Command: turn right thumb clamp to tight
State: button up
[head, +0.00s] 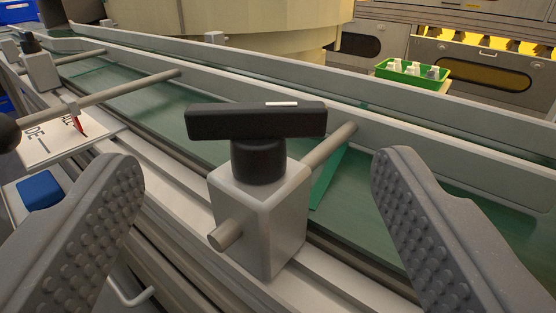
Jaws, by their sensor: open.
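The thumb clamp in front of me has a black T-shaped knob (256,120) with a white mark on the right part of its bar. The knob sits on a light grey clamp block (258,214) with a metal rod through it. My gripper (256,178) is open. One studded finger stands to the left of the clamp and the other to the right, both apart from it. The knob's bar lies roughly across the picture. Another clamp (40,68) with a dark knob shows at the far left.
A green conveyor belt (170,108) with grey side rails runs behind the clamp. A white plate with lettering and a red pointer (76,124) lies at left, near a blue button (40,193). A green tray (412,74) with white items stands at back right.

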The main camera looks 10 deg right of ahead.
aim_at(252, 150)
jog(key=w, duration=0.3)
jog(key=w+b, duration=0.1)
jog(key=w, duration=0.1)
jog(key=shift+w+d+f, duration=0.1)
jog(key=shift+d, duration=0.2)
jog(key=shift+w+d, duration=0.15)
jog(key=shift+w, duration=0.7)
jog(key=shift+c, duration=0.3)
jog(key=c, duration=0.9)
